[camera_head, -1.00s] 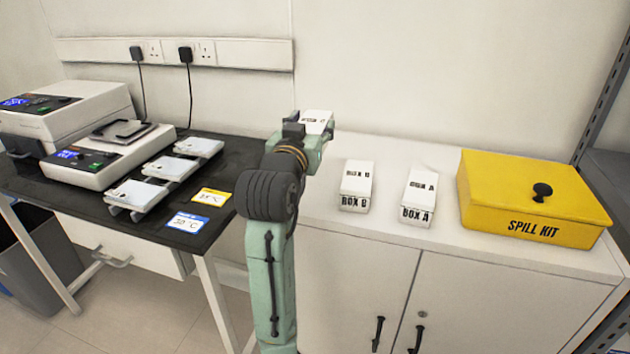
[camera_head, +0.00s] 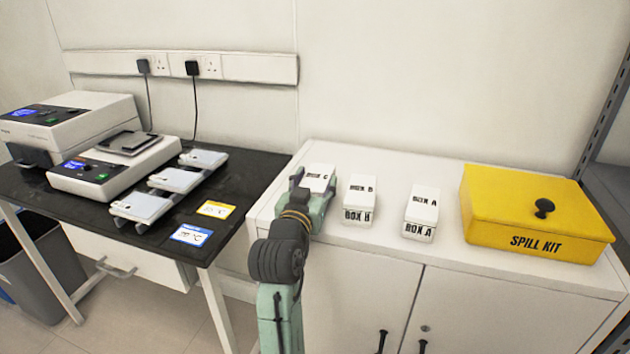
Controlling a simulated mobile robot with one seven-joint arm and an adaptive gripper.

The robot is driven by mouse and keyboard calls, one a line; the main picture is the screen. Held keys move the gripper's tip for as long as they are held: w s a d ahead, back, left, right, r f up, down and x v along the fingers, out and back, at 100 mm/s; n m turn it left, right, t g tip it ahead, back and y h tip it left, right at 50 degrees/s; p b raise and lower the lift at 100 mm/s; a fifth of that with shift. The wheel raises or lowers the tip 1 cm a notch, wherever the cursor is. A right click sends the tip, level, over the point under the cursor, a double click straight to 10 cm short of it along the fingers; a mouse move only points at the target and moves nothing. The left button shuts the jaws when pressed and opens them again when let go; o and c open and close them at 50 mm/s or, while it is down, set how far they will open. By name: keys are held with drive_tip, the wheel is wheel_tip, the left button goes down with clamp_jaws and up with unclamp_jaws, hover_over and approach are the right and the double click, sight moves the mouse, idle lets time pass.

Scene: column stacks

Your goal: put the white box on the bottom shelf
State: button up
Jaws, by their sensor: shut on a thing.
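Three small white boxes show over the white cabinet: Box C (camera_head: 318,174), Box B (camera_head: 361,192) and Box A (camera_head: 423,207). Box B and Box A stand upright on the cabinet top. My gripper (camera_head: 315,187) is shut on Box C, left of Box B, with its fingers along the box's sides. The fingers and wrist hide Box C's lower part, so I cannot tell whether it touches the cabinet top. I cannot make out a bottom shelf; only part of a metal rack (camera_head: 612,95) shows at the right edge.
A yellow spill kit box (camera_head: 535,212) stands on the right of the cabinet top (camera_head: 440,262). At left, a black-topped bench (camera_head: 250,182) holds lab devices, several pale plates and two temperature cards. A grey bin (camera_head: 45,262) stands below it.

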drive_tip(key=shift+f, duration=0.25)
drive_tip(key=o, duration=1.5)
drive_tip(key=shift+b, duration=0.3)
drive_tip(key=b+v, duration=0.2)
drive_tip(key=v, duration=0.6)
drive_tip(key=shift+s, duration=0.25)
drive_tip(key=p, duration=0.2)
drive_tip(key=shift+r+p, duration=0.3)
drive_tip(key=shift+r, duration=0.1)
drive_tip(key=shift+f+p+v, duration=0.2)
drive_tip(key=shift+p+v, duration=1)
drive_tip(key=shift+p, duration=1.3)
